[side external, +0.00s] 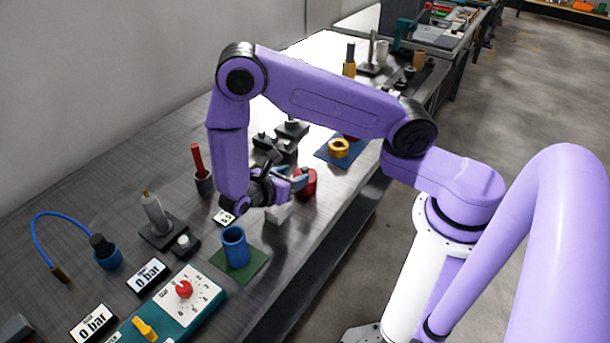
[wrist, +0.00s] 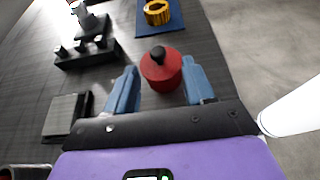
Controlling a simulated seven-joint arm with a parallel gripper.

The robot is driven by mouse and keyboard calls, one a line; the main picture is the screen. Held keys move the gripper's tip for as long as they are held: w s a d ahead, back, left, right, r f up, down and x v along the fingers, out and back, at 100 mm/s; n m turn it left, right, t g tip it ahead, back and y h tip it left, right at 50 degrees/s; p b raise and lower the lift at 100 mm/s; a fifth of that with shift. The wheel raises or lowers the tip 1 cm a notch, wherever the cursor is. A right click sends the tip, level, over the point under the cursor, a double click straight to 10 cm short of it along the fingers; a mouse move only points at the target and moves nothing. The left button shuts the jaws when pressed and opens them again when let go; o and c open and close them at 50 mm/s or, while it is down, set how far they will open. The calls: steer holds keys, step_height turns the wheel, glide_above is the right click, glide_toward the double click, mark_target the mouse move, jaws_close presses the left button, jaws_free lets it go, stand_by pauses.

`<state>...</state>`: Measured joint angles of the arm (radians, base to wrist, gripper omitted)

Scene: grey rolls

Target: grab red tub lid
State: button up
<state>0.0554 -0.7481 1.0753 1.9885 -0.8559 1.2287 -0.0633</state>
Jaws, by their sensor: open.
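The red tub (wrist: 165,83) stands upright on the bench, and its red lid (wrist: 158,66) with a black knob (wrist: 158,53) faces the wrist camera. In the side external view the tub (side external: 308,183) is partly hidden behind my gripper. My gripper (wrist: 160,82) is open, with one blue finger to the left of the tub and the other to its right. In the side external view my gripper (side external: 297,178) is low over the bench beside the tub. I cannot tell whether the fingers touch it.
A blue tub (side external: 235,247) stands on a green mat (side external: 258,262) nearer the camera. A yellow ring (side external: 338,148) lies on a blue mat (side external: 327,157) beyond. A black block with knobs (wrist: 88,50) is left of the gripper. The bench edge lies to the right.

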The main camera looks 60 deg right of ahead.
mark_target(303, 170)
steer(key=shift+x, duration=2.7)
steer(key=shift+w+r, duration=0.1)
steer(key=shift+w, duration=0.05)
jaws_close()
